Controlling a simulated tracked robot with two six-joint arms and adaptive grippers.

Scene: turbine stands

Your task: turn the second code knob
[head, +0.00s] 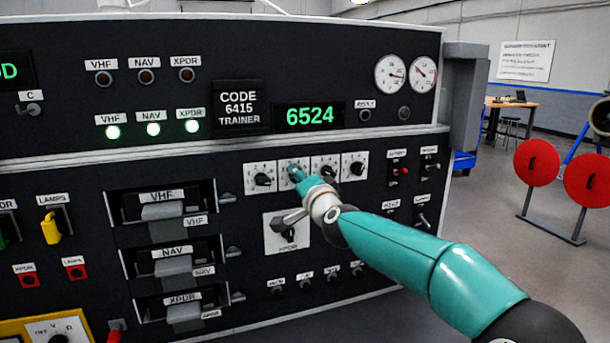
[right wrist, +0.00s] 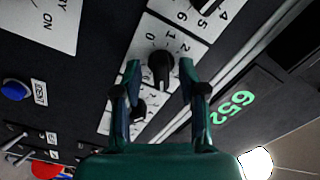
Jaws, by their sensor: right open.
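The row of code knobs sits on white plates on the dark panel; the first knob (head: 263,179), third knob (head: 328,172) and fourth knob (head: 355,167) show in the head view. In the right wrist view a black knob (right wrist: 161,70) on a numbered white plate lies between the open fingers of my right gripper (right wrist: 160,72). No grip on it shows. The green display (head: 309,116) reads 6524, and the card (head: 239,108) reads CODE 6415 TRAINER. My left gripper is out of view.
A larger XPDR knob (head: 289,236) sits just below the code knobs, close under my right gripper. Toggle switches (head: 398,171) are to the right. Drawer-like VHF, NAV and XPDR units (head: 165,210) are to the left. Three green lamps (head: 153,129) are lit.

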